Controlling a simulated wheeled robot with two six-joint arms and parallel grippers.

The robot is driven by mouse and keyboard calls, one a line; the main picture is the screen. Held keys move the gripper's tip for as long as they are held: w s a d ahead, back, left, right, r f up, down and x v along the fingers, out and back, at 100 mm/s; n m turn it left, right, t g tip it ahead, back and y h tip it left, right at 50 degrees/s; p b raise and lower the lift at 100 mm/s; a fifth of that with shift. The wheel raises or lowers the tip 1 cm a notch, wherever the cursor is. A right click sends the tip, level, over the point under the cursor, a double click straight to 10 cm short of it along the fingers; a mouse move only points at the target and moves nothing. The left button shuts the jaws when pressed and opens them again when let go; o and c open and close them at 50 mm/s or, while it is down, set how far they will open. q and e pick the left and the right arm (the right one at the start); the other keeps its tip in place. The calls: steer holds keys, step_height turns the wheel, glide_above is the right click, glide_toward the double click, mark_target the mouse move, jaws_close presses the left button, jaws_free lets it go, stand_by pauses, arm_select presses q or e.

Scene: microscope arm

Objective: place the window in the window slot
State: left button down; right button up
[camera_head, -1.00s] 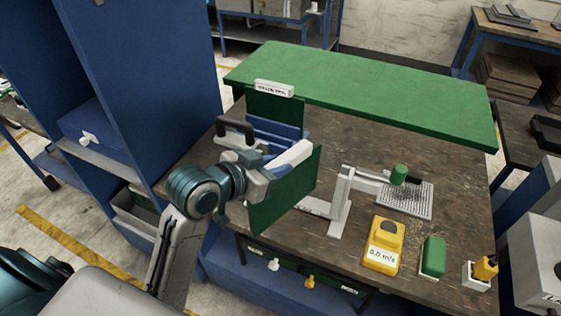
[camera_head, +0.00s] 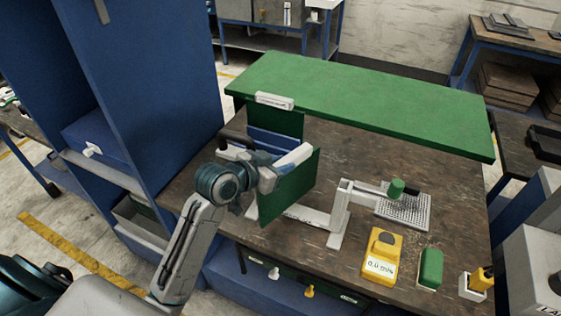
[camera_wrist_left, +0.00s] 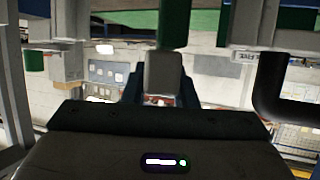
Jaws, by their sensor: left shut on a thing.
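A flat dark green panel (camera_head: 290,190), apparently the window, stands roughly upright over the left part of the bench. My left gripper (camera_head: 275,170) is at its upper edge and shut on it. The wrist view shows a dark green piece (camera_wrist_left: 175,24) beyond the grey finger. Behind it stands another dark green panel (camera_head: 290,122) with a white label (camera_head: 274,101) on top and blue parts (camera_head: 270,142) in front. The window slot cannot be made out; the gripper covers part of this area. My right gripper is not in view.
A grey microscope-like arm (camera_head: 340,215) with a green cap (camera_head: 396,187) stands just right of the panel. A yellow meter (camera_head: 382,257) and a green block (camera_head: 430,268) are at the front right. A blue cabinet (camera_head: 160,75) rises at left. The bench's back right is clear.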

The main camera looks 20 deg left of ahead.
arm_select(q)
steer(key=shift+f, duration=0.15)
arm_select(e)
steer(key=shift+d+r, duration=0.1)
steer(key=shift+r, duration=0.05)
arm_select(q)
steer(key=shift+f, duration=0.1)
steer(key=c, duration=1.5)
jaws_free()
steer(key=shift+f, duration=0.1)
steer(key=o, duration=0.3)
steer(key=shift+o, duration=0.2)
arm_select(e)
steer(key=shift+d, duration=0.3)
